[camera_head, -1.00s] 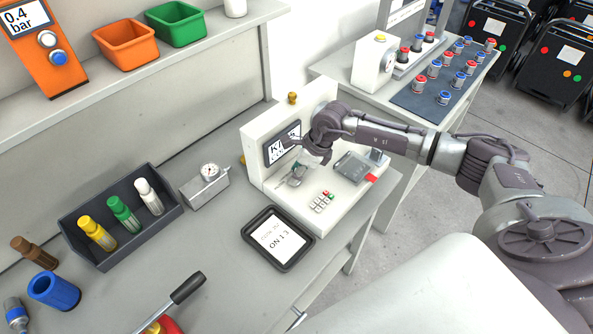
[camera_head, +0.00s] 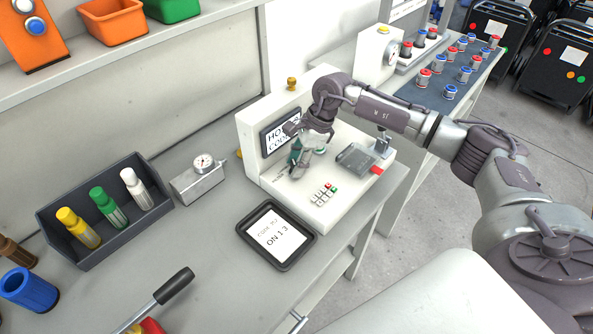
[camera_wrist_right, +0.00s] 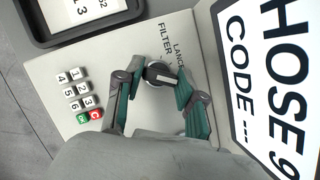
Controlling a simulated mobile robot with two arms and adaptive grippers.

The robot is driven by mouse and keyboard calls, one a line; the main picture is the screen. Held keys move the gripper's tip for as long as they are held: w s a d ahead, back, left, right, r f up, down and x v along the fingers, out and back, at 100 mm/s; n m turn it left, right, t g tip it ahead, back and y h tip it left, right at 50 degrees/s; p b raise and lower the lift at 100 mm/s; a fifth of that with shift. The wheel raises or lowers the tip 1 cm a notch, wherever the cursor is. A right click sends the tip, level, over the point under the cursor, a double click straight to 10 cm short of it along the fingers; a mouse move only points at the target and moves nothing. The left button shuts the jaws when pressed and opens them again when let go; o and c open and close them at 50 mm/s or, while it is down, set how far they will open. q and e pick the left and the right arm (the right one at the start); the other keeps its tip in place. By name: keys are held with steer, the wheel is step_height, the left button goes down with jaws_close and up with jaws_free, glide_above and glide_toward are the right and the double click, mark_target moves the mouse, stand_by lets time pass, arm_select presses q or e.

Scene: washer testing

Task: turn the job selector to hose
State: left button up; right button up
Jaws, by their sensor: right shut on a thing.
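The white test panel (camera_head: 340,205) stands on the bench. Its job selector is a small round metallic knob (camera_wrist_right: 159,73), with the labels FILTER and LANCE beside it. My right gripper (camera_wrist_right: 156,84) is shut on the knob, one finger on each side. In the head view my right gripper (camera_head: 300,160) hangs over the panel top and hides the knob. The screen (camera_wrist_right: 265,75) reads HOSE 9 and CODE with dashes in the wrist view. Any HOSE label by the knob is hidden. My left gripper is out of view.
A keypad (camera_head: 323,195) with a red and a green key sits on the panel near the gripper. A dark-framed tablet (camera_head: 246,236) lies in front. A gauge block (camera_head: 198,182) and a bottle rack (camera_head: 62,254) stand to the left.

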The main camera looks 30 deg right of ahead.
steer(key=shift+n+g+b, duration=0.4)
steer(key=shift+n+b, duration=0.75)
steer(key=shift+n, duration=0.05)
steer(key=o, duration=1.1)
steer(key=shift+o, duration=0.2)
steer(key=v, duration=1.2)
steer(key=shift+w, duration=0.1)
